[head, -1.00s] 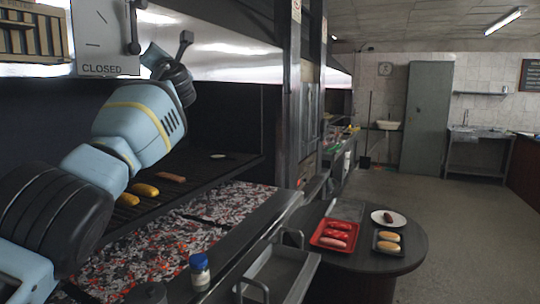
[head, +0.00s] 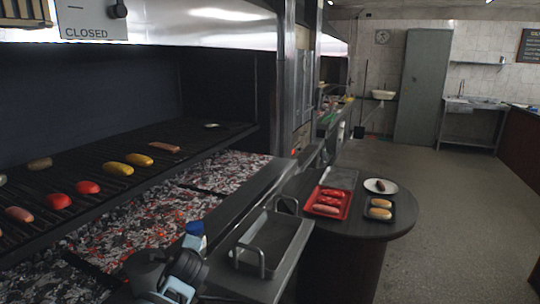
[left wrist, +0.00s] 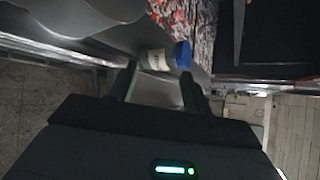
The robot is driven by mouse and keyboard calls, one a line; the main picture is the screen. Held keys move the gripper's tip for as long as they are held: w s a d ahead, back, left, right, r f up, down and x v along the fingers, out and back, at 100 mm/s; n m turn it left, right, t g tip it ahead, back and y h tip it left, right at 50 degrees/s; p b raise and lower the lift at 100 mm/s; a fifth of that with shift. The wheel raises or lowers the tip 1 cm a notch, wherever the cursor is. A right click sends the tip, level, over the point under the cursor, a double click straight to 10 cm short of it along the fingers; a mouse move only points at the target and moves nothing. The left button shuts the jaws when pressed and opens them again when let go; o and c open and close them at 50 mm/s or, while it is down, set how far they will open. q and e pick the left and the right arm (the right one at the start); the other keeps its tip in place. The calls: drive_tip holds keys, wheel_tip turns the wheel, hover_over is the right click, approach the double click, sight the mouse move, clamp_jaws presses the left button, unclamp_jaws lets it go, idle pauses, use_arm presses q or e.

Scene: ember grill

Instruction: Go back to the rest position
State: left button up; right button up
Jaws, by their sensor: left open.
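My left gripper (left wrist: 158,92) shows in the left wrist view with its two dark fingers apart and nothing visible between them. A small jar with a blue cap (left wrist: 168,57) lies beyond the fingertips in that view. In the head view, part of my left arm is at the bottom edge, in front of the blue-capped jar (head: 194,240), which stands on the grill's front ledge. My right gripper is not in view.
The grill grate (head: 110,150) holds corn (head: 118,169), tomatoes (head: 58,202) and sausages above glowing coals (head: 160,215). A metal tray (head: 265,250) is at the ledge. The round table (head: 345,226) bears a red tray (head: 345,207), a white plate (head: 370,185) and a dark bun tray (head: 371,217).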

use_arm(q)
drive_tip(key=s+f+n+g+h, duration=0.15)
drive_tip(key=s+f+n, duration=0.35)
drive_tip(key=s+f, duration=0.5)
drive_tip(key=s+f+n+g+h, duration=0.1)
drive_tip(key=s+f+n+g, duration=0.4)
drive_tip(key=s, duration=0.9)
drive_tip(key=s+f+n+g+h, duration=0.1)
drive_tip(key=s+n+g+h, duration=0.45)
drive_tip(key=s, duration=2.05)
drive_tip(key=w+d+f+n+t+y, duration=0.1)
drive_tip(key=w+d+f+n+t, duration=0.1)
drive_tip(key=w+f+t, duration=0.4)
drive_tip(key=shift+d+f+t, duration=0.35)
drive_tip(key=shift+f+t, duration=1.55)
drive_tip(key=shift+t, duration=0.2)
